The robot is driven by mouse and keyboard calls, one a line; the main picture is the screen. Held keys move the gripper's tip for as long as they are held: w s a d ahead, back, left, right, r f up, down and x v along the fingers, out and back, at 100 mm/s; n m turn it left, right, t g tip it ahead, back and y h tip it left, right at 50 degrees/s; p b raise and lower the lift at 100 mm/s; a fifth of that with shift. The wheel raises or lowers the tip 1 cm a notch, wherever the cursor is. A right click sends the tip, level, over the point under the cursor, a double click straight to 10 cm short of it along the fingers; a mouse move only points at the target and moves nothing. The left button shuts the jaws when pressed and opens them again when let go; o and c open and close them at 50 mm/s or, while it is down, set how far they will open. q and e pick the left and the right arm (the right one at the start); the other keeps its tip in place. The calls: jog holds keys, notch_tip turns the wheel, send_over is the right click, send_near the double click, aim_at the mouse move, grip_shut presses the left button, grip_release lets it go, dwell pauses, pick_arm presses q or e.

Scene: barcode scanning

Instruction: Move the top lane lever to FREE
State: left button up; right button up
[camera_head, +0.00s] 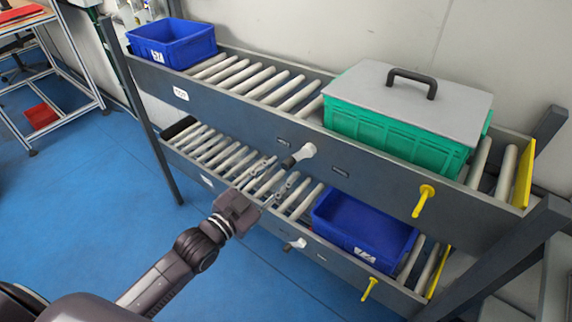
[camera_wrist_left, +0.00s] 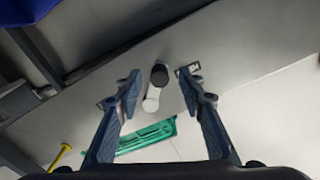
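The top lane lever (camera_head: 299,155) is a white handle with a black knob on the front rail of the upper lane. The knob end points to the lower left in the head view. My left gripper (camera_head: 280,174) is just in front of and below it, fingers apart and empty. In the left wrist view, the lever (camera_wrist_left: 154,88) shows between the open fingertips of my left gripper (camera_wrist_left: 157,82); I cannot tell whether either finger touches it. The small plates beside the lever are too small to read. My right gripper is not in view.
A green crate (camera_head: 390,133) with a grey lid and a blue bin (camera_head: 172,42) sit on the upper lane. Another blue bin (camera_head: 365,230) and a second lever (camera_head: 295,244) are on the lower lane. Yellow handles (camera_head: 423,201) stick out at the right. Blue floor is clear in front.

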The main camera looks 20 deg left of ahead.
aim_at(284, 168)
pick_arm(q)
jog(key=shift+x, duration=2)
jog(key=shift+s, duration=0.1)
jog(key=shift+c, duration=0.2)
